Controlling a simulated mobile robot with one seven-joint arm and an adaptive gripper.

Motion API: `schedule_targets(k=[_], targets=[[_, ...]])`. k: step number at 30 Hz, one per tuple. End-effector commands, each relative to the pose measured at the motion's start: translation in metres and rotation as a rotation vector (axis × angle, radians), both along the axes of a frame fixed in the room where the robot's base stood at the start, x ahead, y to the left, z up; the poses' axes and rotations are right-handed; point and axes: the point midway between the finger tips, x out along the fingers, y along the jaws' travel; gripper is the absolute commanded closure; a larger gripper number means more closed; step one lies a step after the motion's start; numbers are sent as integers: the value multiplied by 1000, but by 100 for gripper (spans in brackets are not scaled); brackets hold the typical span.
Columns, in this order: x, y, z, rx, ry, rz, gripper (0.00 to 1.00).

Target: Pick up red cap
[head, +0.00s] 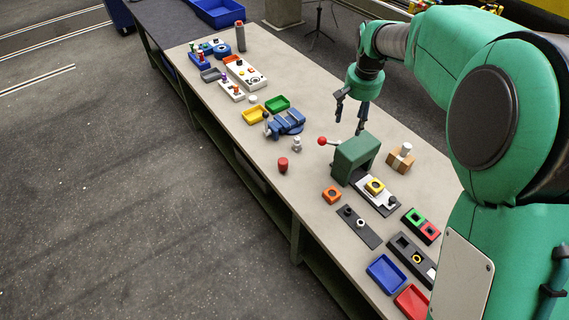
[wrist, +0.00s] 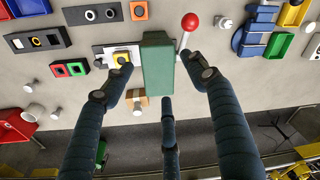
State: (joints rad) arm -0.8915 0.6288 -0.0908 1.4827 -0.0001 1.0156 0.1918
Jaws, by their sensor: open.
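The red cap (head: 283,165) stands on the table's near side, left of the green press. In the wrist view, a red piece at the top edge (wrist: 194,2) looks like the same cap, mostly cut off. My gripper (head: 350,112) is open and empty, up above the table behind the press. It is to the right of the cap and well apart from it. In the wrist view, the fingers of my gripper (wrist: 158,65) are spread wide, with the green press between them in the picture.
The green press (head: 354,158) has a lever with a red ball (head: 322,141) between my gripper and the cap. A small grey peg (head: 297,144) and a blue vise (head: 287,122) stand behind the cap. Table to the cap's left is clear. A blue tray (head: 386,274) lies at front right.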

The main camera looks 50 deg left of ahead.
Motion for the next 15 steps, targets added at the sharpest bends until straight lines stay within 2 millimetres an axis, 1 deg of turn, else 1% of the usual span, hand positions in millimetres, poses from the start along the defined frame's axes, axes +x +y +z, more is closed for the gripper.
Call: schedule_targets(k=[1, 6, 12, 15], targets=[[-8, 18, -13, -8, 6, 17, 43], [-35, 70, -52, -27, 22, 65, 43], [-72, 124, -100, -52, 38, 116, 43], [-92, 147, -123, -63, 46, 141, 43]])
